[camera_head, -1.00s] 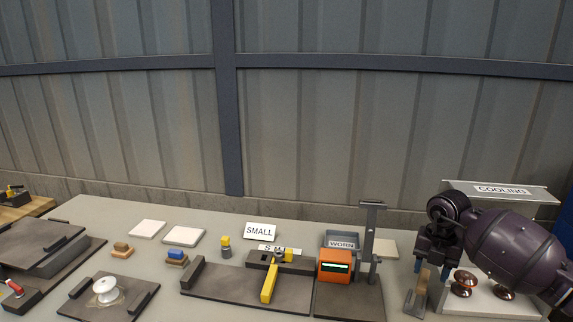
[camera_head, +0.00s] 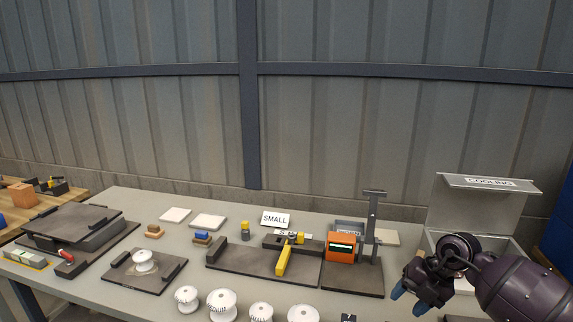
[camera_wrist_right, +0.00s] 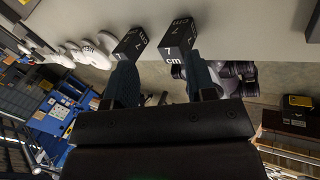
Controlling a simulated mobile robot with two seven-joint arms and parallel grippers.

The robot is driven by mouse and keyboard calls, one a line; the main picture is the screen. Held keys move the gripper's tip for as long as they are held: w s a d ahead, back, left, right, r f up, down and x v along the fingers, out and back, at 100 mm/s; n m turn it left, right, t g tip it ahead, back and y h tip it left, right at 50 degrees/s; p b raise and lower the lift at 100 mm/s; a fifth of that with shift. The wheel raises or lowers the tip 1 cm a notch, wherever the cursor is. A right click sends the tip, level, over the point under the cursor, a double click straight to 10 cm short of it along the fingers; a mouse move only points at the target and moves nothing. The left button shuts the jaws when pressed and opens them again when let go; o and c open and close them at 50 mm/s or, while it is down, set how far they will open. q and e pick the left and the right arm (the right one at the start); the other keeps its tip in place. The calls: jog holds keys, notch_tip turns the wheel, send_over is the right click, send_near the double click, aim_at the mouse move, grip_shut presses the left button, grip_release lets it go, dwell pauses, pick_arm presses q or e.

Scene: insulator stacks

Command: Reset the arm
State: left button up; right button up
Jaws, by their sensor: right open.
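My right gripper (camera_head: 410,292) hangs at the lower right of the head view, in front of the cooling box (camera_head: 478,210), and its blue fingers point down and left. In the right wrist view the gripper (camera_wrist_right: 163,82) has its two fingers spread apart with a gap between them. Two black blocks with white lettering (camera_wrist_right: 130,45) (camera_wrist_right: 178,42) show just past the fingertips; I cannot tell whether the fingers touch them. Nothing shows held between the fingers. My left gripper is in neither view. My right arm hides part of the cooling box.
Several white insulators (camera_head: 222,304) stand along the table's front edge. Another sits on a dark plate (camera_head: 170,273) at left. An orange device (camera_head: 341,247) and a fixture with a yellow lever (camera_head: 283,262) stand mid-table. The wall behind is clear.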

jog(key=s+a+r+m+t+y, duration=0.6)
jog(key=a+r+m+t+y, duration=0.4)
jog(key=t, duration=0.4)
jog(key=s+d+f+m+h, duration=0.4)
jog(key=d+m+h, duration=0.2)
jog(key=m+h, duration=0.3)
jog(key=s+d+f+m+h, duration=0.4)
jog(key=d+f+m+h, duration=0.1)
jog(key=m+h, duration=0.35)
jog(key=s+f+m+g+y, duration=0.1)
jog(key=s+f+g, duration=0.4)
jog(key=s, duration=0.5)
jog(key=s+f+m+g+y, duration=0.15)
jog(key=s+f+g, duration=0.25)
jog(key=s+g, duration=0.5)
jog(key=w+f+t, duration=0.5)
jog(key=f+t, duration=0.5)
jog(key=shift+w+a+f, duration=0.15)
jog(key=shift+w+a, duration=0.2)
jog(key=shift+a, duration=0.05)
